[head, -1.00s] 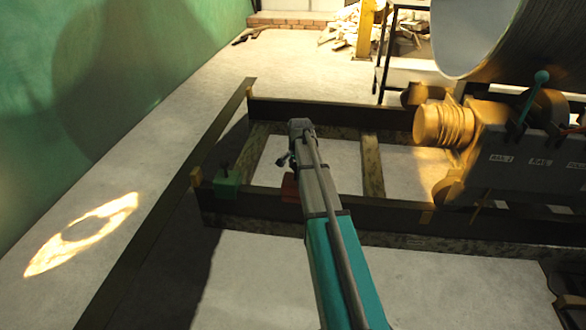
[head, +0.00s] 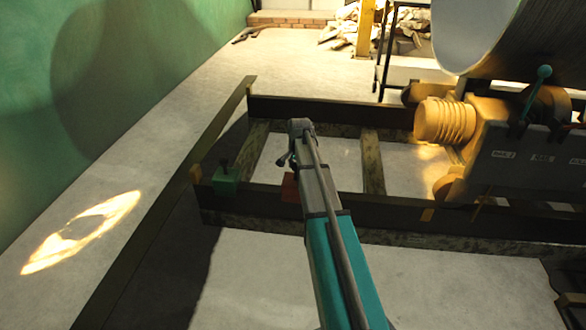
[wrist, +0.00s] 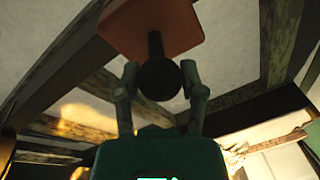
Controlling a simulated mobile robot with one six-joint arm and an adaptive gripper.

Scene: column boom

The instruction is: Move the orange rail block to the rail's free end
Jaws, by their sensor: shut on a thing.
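The orange rail block (head: 290,188) sits at the dark front rail (head: 262,200) in the head view, partly hidden behind my arm. In the wrist view the orange block (wrist: 150,28) fills the top middle, with a black round knob (wrist: 160,78) on a short stem. My gripper (wrist: 159,72) has a finger on each side of this knob and is shut on it.
A yellow motor (head: 443,121) and grey machine (head: 530,158) with a green-knobbed lever stand at right. Floor inside the frame is clear.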

